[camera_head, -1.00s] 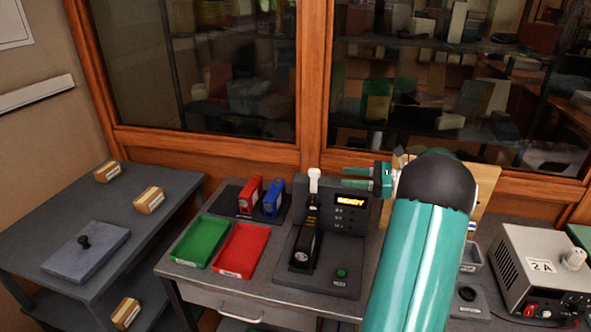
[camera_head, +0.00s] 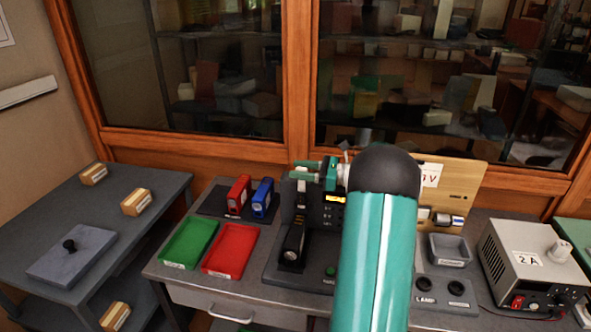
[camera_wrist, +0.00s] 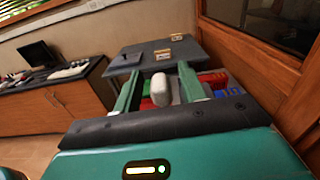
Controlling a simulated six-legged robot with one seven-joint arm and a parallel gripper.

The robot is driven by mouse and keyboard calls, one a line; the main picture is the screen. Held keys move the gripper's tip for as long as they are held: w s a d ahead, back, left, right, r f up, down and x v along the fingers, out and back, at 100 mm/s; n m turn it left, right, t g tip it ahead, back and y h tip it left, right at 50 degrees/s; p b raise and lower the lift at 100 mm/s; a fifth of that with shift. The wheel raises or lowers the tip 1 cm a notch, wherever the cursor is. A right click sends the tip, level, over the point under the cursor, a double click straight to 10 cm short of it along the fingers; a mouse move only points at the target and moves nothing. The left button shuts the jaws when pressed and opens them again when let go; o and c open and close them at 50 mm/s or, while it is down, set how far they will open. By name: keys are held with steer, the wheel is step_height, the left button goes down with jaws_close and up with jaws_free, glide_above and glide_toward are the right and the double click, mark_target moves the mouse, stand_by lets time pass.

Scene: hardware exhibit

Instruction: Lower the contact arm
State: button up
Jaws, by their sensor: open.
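The contact arm (camera_head: 293,241) is the black lever on a dark tester (camera_head: 283,268), with a raised stem and a white tip (camera_head: 301,178). My gripper (camera_head: 298,169) is open beside the top of the tester, its green fingers at the height of the white tip. In the wrist view the white tip (camera_wrist: 160,88) shows between the two open fingers, with gaps on both sides. I cannot tell whether a finger touches it.
A green tray (camera_head: 188,244) and a red tray (camera_head: 230,251) lie left of the tester. A red cell (camera_head: 239,195) and a blue cell (camera_head: 263,197) stand behind them. A power supply (camera_head: 533,262) and grey bin (camera_head: 450,250) are at right. Glass cabinets stand behind.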

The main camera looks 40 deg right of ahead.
steer(key=shift+x, duration=0.9)
jaws_close()
